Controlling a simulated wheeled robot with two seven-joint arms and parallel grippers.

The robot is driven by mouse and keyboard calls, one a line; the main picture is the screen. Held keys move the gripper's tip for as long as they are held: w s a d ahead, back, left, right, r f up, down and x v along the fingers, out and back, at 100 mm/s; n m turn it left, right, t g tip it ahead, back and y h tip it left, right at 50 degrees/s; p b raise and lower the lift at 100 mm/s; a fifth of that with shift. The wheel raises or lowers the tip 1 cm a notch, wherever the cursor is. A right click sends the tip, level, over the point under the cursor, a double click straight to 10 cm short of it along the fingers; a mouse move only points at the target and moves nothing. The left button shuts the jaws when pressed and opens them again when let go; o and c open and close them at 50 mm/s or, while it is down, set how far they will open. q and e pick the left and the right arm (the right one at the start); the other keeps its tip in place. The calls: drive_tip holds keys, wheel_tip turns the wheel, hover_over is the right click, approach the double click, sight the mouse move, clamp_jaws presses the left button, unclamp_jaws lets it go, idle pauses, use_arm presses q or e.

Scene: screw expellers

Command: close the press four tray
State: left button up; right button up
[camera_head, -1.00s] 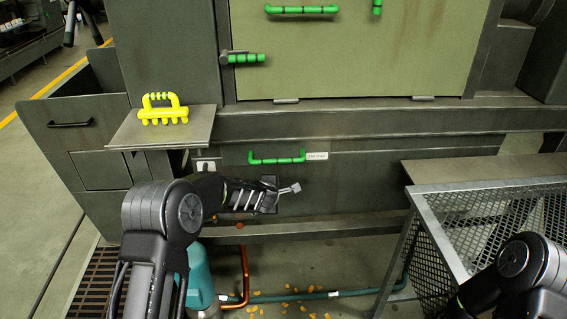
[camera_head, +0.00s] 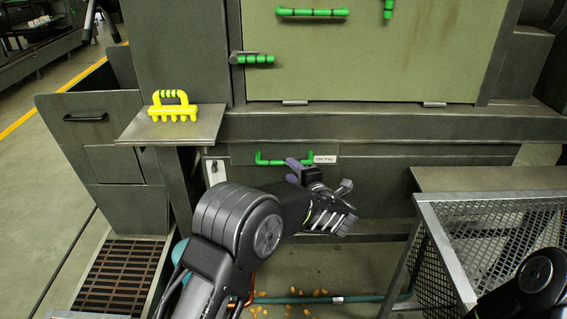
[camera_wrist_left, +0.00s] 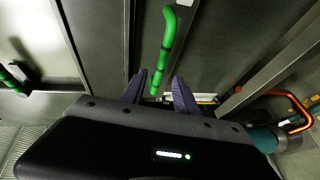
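How far the tray stands out is hard to tell. My left gripper (camera_head: 296,167) is at the right part of the handle, its purple fingers partly hidden by my wrist. In the left wrist view the fingers (camera_wrist_left: 158,88) are apart, with the near end of the green handle (camera_wrist_left: 167,45) between them in the picture. Contact cannot be told. My right arm shows at the lower right; its gripper is out of view.
A yellow brush-like tool (camera_head: 173,107) lies on a metal shelf (camera_head: 205,125) left of the tray. A mesh-sided metal bin (camera_head: 450,240) stands at the right. A teal pipe (camera_head: 360,299) and orange scraps (camera_head: 318,293) are on the floor below.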

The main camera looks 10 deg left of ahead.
sight(283, 163)
use_arm(q)
drive_tip(key=x, duration=0.7)
drive_tip(key=shift+c, duration=0.4)
clamp_jaws()
idle(0.9)
